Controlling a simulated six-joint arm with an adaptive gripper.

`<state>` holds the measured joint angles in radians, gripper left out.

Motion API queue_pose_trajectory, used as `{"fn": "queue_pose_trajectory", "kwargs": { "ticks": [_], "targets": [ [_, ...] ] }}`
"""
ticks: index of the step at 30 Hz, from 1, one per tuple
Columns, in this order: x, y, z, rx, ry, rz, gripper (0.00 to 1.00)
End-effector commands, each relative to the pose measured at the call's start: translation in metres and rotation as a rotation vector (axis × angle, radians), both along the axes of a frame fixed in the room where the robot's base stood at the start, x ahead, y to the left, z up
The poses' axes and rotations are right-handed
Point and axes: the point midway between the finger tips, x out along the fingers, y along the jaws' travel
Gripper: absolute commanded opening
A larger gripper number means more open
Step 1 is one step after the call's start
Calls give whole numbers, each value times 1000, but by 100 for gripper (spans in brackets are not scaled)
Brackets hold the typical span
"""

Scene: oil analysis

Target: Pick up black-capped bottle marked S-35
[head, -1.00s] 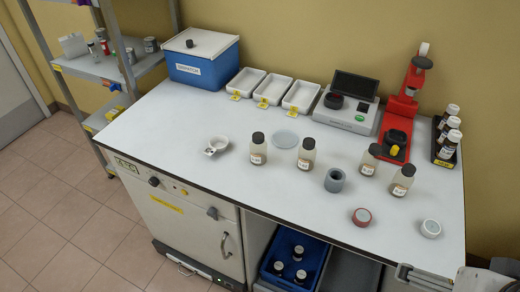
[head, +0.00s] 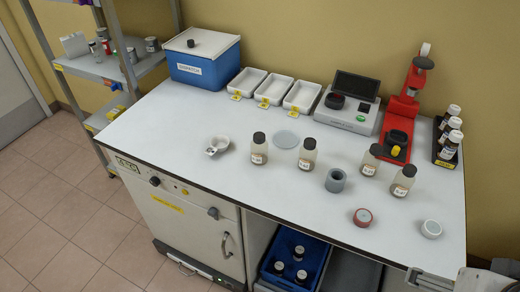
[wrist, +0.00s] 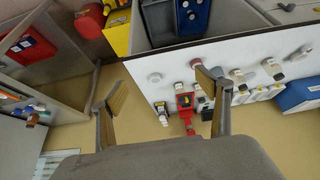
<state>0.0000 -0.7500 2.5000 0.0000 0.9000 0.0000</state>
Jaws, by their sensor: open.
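Several black-capped bottles with pale bodies and small labels stand upright on the white bench: one at the left (head: 259,149), one right of it (head: 307,156), one further right (head: 370,161) and one nearest the right end (head: 403,181). Their label text is too small to read, so I cannot tell which is S-35. My gripper (wrist: 160,87) shows in the wrist view with its two fingers wide apart and nothing between them. The bench objects appear small and distant beyond the fingers. The gripper's fingers do not show in the head view.
A red stand (head: 402,120), grey instrument (head: 345,117), white trays (head: 269,88) and blue box (head: 203,63) line the back.

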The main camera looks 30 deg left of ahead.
Motion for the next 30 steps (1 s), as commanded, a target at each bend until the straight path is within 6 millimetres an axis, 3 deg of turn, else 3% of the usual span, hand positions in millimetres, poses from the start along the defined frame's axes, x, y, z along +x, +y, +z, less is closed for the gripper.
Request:
{"fn": "queue_pose_trajectory", "kwargs": {
  "ticks": [1, 3, 17, 23, 30],
  "targets": [
    [0, 0, 0, 0, 0, 0, 58],
    [0, 0, 0, 0, 0, 0, 43],
    [5, 3, 0, 5, -7, 8, 43],
    [30, 17, 2, 25, -42, 43, 43],
    [81, 51, 5, 72, -121, 108, 43]
  ]
}}
